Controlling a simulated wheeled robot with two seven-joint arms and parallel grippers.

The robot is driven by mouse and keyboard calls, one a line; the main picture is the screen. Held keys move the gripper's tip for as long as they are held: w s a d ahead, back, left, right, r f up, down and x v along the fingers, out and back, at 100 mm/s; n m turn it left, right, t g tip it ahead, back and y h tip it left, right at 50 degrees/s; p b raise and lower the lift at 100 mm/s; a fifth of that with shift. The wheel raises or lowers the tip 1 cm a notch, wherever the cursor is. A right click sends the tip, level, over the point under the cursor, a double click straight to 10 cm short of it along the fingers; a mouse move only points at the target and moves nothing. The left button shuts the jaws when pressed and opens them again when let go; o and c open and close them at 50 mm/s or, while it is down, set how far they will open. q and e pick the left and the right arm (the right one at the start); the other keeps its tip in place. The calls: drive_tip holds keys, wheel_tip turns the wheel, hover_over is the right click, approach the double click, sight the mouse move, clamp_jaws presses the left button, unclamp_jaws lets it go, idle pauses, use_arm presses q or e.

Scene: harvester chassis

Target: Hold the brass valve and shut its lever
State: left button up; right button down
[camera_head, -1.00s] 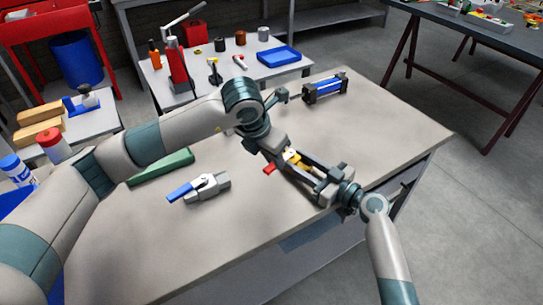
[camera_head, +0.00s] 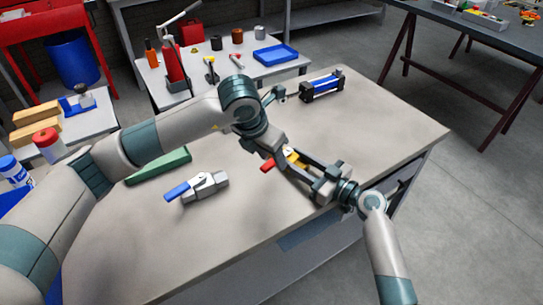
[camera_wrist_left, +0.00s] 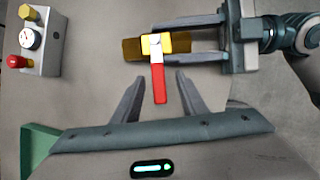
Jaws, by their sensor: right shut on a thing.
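The brass valve (camera_head: 292,156) is held above the table by my right gripper (camera_head: 301,163). In the left wrist view the brass valve (camera_wrist_left: 131,48) lies across the picture, with the right gripper's fingers (camera_wrist_left: 188,40) on its right end. Its red lever (camera_head: 268,165) sticks out crosswise to the body, toward my left gripper (camera_head: 279,153). In the left wrist view the left gripper (camera_wrist_left: 154,84) is open, with one finger on each side of the red lever (camera_wrist_left: 159,86) and a gap to both. In the head view the left fingers are mostly hidden.
A grey valve with a blue lever (camera_head: 199,187) and a green block (camera_head: 160,166) lie on the table (camera_head: 230,235). A blue-and-black cylinder (camera_head: 322,85) lies at the back. A block with a gauge (camera_wrist_left: 37,42) stands left in the wrist view. The table's front is clear.

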use_arm(q)
drive_tip(key=v, duration=1.1)
drive_tip(key=shift+s+r, duration=0.15)
drive_tip(key=shift+r, duration=0.15)
drive_tip(key=shift+a, duration=0.1)
use_arm(e)
drive_tip(key=c, duration=1.1)
unclamp_jaws()
drive_tip(key=shift+s+d, duration=0.1)
drive_tip(key=shift+d, duration=0.05)
drive_tip(key=v, duration=1)
drive_tip(key=shift+s+d, duration=0.55)
drive_tip(key=shift+d, duration=0.1)
